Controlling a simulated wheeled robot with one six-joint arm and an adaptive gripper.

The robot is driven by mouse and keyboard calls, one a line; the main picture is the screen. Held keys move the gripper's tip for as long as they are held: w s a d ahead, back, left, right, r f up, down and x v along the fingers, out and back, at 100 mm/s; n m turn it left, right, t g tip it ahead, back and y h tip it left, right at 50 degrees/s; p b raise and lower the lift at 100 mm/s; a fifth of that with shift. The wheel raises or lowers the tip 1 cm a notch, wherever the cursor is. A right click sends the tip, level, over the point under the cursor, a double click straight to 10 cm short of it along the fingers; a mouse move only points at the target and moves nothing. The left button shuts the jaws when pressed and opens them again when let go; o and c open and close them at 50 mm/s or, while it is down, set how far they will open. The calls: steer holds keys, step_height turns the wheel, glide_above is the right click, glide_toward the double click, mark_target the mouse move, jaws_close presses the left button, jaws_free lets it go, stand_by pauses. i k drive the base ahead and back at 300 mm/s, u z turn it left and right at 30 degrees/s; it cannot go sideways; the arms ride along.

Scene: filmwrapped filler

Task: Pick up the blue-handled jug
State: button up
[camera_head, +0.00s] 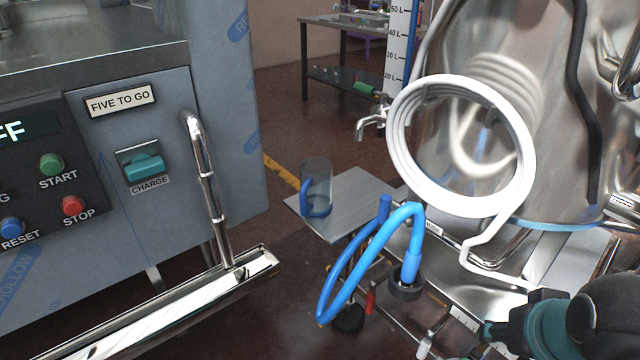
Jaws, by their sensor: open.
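The jug (318,176) is a clear, greyish cylinder with a blue handle (306,198) on its left side. It stands upright on a flat grey metal plate (352,190), near the plate's left part. The jug looks empty. A dark and teal part of my arm (548,325) shows at the bottom right, well apart from the jug. The fingers of my gripper do not show in this view.
A metal tap (370,124) juts from the large steel tank (560,60) above the plate's right side. A white coiled hose (525,150) and a blue hose (345,290) lie between my arm and the jug. A grey machine with a bent pipe (207,185) stands left.

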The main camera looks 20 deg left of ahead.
mark_target(315, 173)
steer(key=k, duration=0.5)
steer(key=z, duration=3.05)
steer(key=k, duration=2.25)
steer(key=u, duration=1.95)
steer(key=i, duration=0.5)
steer(key=u, duration=0.05)
